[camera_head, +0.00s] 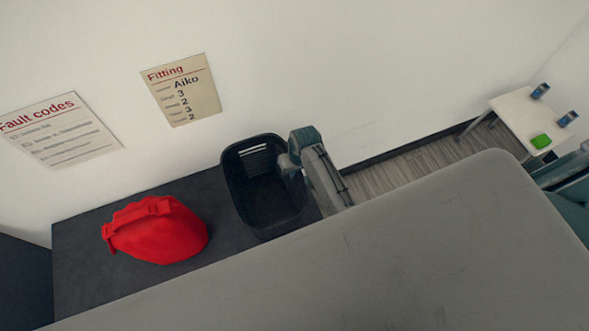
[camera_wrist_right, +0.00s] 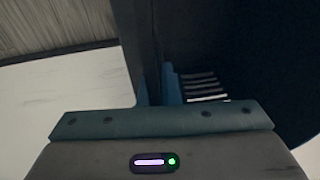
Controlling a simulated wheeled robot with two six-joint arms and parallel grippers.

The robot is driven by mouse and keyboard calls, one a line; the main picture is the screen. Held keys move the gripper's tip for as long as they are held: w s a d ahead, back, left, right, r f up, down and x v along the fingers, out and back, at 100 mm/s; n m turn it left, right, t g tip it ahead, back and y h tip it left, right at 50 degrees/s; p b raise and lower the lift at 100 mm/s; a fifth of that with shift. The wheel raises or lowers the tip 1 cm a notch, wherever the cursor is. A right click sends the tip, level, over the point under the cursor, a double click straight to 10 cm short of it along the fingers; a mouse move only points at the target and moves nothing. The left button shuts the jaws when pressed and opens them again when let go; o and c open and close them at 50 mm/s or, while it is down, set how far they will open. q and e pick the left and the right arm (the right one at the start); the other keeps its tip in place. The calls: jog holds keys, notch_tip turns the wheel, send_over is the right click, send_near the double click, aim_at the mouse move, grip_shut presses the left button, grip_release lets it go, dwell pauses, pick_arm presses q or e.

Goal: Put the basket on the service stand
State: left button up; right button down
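The basket (camera_head: 268,207) is black, open-topped and empty as far as I see. It is at the right end of a dark grey counter top (camera_head: 85,255), next to the wall. I cannot tell if it rests fully on the top. My right gripper (camera_head: 290,165) is at the basket's right rim. In the right wrist view its two blue fingers (camera_wrist_right: 158,88) stand on either side of the basket's dark wall (camera_wrist_right: 245,65), close against it. My left gripper is not in view. I cannot tell for sure which surface is the service stand.
A red bag (camera_head: 158,230) lies on the counter left of the basket. A small white table (camera_head: 522,112) with a green item (camera_head: 541,141) and blue items stands far right. Two posters hang on the wall. A large grey surface blocks the lower right.

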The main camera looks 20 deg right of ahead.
jog(key=shift+f, duration=0.1)
jog(key=c, duration=1.6)
grip_release()
jog(key=shift+c, duration=0.2)
notch_tip(320, 180, up, 12)
jog(key=s+d+b, duration=0.1)
jog(key=b, duration=0.2)
jog(key=shift+d+b, duration=0.2)
jog(key=shift+b, duration=0.1)
jog(key=shift+s, duration=0.1)
